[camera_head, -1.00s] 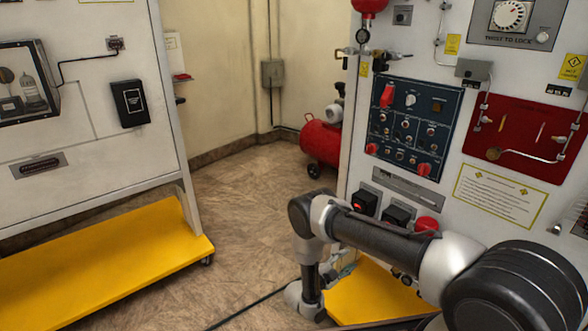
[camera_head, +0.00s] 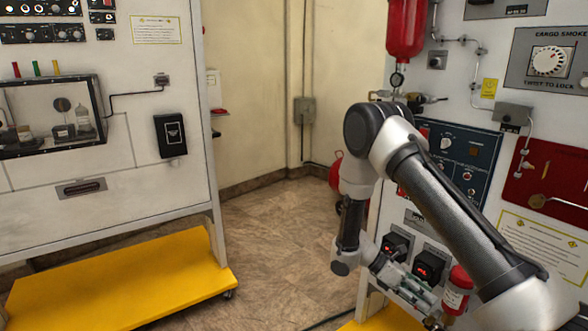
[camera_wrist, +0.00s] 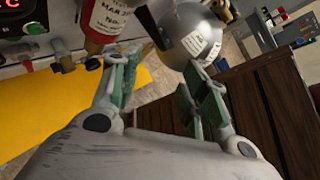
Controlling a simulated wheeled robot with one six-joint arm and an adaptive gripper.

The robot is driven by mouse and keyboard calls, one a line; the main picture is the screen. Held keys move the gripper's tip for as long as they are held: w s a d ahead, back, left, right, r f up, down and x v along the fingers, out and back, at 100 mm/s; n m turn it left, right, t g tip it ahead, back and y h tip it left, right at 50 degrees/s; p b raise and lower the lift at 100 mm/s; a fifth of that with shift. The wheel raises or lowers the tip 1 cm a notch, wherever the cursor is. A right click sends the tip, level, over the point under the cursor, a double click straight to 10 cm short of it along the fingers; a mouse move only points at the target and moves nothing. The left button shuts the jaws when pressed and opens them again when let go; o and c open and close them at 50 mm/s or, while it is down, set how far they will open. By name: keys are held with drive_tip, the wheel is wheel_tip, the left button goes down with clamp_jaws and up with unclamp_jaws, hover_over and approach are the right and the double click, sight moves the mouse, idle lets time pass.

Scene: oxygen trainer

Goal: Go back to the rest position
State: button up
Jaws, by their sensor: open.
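My arm is raised and bent in front of the right panel (camera_head: 545,205), with its forearm hanging down. My gripper (camera_wrist: 160,72) is open in the wrist view, and nothing is between its fingers. In the head view, my gripper (camera_head: 412,292) is low by the panel, partly overlapping its lower fittings. A red labelled cylinder (camera_head: 457,290) is close beside it; a red cylinder (camera_wrist: 103,18) also shows in the wrist view, just beyond the left finger. A silver round vessel (camera_wrist: 187,32) with labels is beyond the fingertips.
The left panel (camera_head: 130,95) has a yellow base (camera_head: 120,280). A yellow base (camera_head: 385,318) also juts out under the right panel. Brown floor (camera_head: 275,235) is free between them. A dark wooden crate (camera_wrist: 270,110) is at right in the wrist view.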

drive_tip(key=s+r+m+t+y, duration=0.3)
drive_tip(key=s+r+m, duration=0.3)
drive_tip(key=r, duration=0.6)
drive_tip(key=s+r+m+t+y, duration=0.4)
drive_tip(key=s+r, duration=0.3)
drive_tip(key=r, duration=0.5)
drive_tip(key=s+r+m+t+y, duration=0.3)
drive_tip(key=s+r+m, duration=0.3)
drive_tip(key=r, duration=0.6)
drive_tip(key=shift+s+d+r+m+y, duration=0.2)
drive_tip(key=shift+d+m+y, duration=0.15)
drive_tip(key=shift+m+y, duration=0.35)
